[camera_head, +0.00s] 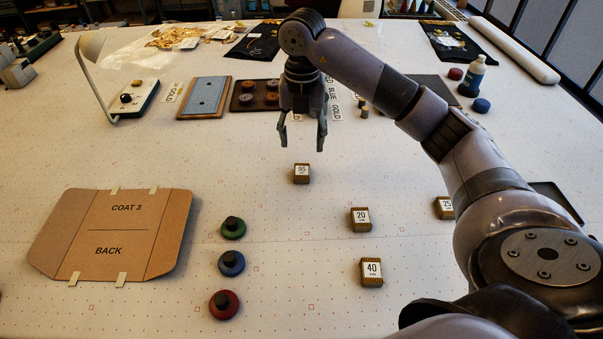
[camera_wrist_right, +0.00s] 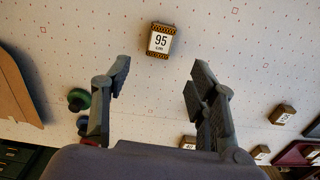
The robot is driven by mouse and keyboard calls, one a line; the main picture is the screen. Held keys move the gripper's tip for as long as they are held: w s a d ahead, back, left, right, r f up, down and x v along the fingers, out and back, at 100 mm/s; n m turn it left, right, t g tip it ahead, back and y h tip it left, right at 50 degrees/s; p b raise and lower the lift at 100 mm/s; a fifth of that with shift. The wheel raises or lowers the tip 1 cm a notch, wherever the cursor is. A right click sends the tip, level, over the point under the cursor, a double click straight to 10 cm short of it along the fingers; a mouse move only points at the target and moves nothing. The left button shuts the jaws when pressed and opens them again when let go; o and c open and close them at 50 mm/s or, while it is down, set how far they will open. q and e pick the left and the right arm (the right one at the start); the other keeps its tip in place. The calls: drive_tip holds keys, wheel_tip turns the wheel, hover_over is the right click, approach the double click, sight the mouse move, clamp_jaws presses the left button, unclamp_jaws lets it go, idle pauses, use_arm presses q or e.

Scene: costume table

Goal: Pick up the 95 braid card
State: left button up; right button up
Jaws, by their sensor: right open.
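The 95 braid card (camera_head: 302,174) is a small brown block with a white label. It stands on the white dotted table in the middle of the head view. My right gripper (camera_head: 302,146) is open and empty, above and behind the card. In the right wrist view the card (camera_wrist_right: 160,41) shows upright beyond the open fingertips (camera_wrist_right: 158,72), roughly centred between them and not touched. My left gripper is not in view.
Similar cards marked 20 (camera_head: 360,219), 40 (camera_head: 371,272) and a partly hidden one (camera_head: 445,208) stand nearer and to the right. Green (camera_head: 233,229), blue (camera_head: 231,263) and red (camera_head: 223,305) round pieces and a cardboard sheet (camera_head: 112,235) lie left. Table around the 95 card is clear.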

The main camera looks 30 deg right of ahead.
hover_over(302, 172)
wheel_tip(302, 172, down, 4)
drive_tip(key=shift+w+f+p, duration=0.1)
drive_tip(key=shift+f+p, duration=0.15)
drive_tip(key=shift+p, duration=0.2)
drive_tip(key=f+p, duration=0.1)
drive_tip(key=f, duration=0.1)
drive_tip(key=f+p, duration=0.1)
drive_tip(key=f, duration=0.2)
drive_tip(key=shift+s, duration=0.2)
drive_tip(key=shift+f, duration=0.15)
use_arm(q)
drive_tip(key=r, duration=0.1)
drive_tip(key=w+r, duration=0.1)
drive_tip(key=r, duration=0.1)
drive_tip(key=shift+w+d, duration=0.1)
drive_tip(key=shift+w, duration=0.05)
use_arm(e)
drive_tip(key=shift+a, duration=0.1)
drive_tip(key=shift+c, duration=0.5)
drive_tip(key=c, duration=0.9)
